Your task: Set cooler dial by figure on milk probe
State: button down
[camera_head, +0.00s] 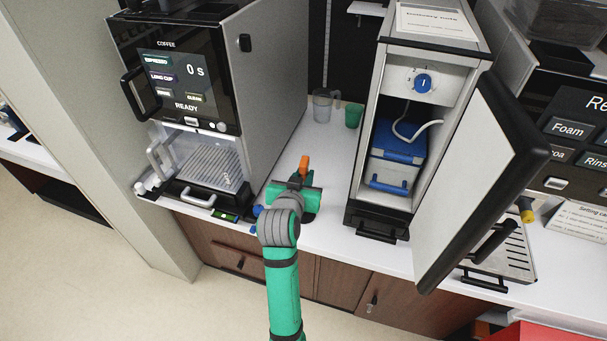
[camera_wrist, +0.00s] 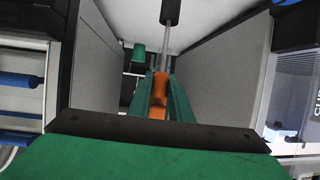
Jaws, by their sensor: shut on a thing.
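My gripper (camera_head: 300,174) is shut on an orange-handled thing (camera_head: 304,162) over the counter, between the coffee machine and the cooler. In the wrist view my gripper (camera_wrist: 160,85) has its green fingers on both sides of the orange handle (camera_wrist: 158,92); thin metal and a dark piece lie beyond it. I cannot tell whether it is the milk probe. The cooler (camera_head: 382,110) stands open, with a blue-marked dial (camera_head: 423,81) high on its front. Inside is a blue-lidded milk container (camera_head: 398,143) with a pale tube. No probe figure is readable.
The cooler door (camera_head: 480,180) swings out to the right. A jug (camera_head: 322,105) and green cup (camera_head: 353,115) stand behind. A settings card (camera_head: 580,222) is right, a delivery note (camera_head: 436,22) on top.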

jog(key=shift+f, duration=1.2)
jog(key=shift+f, duration=0.35)
jog(key=shift+f, duration=1.5)
jog(key=c, duration=1.5)
grip_release()
jog(key=shift+c, duration=0.2)
jog(key=shift+s, duration=0.1)
jog(key=v, duration=1)
jog(key=shift+s+r, duration=0.2)
jog(key=shift+s, duration=0.05)
jog(key=shift+a, duration=0.1)
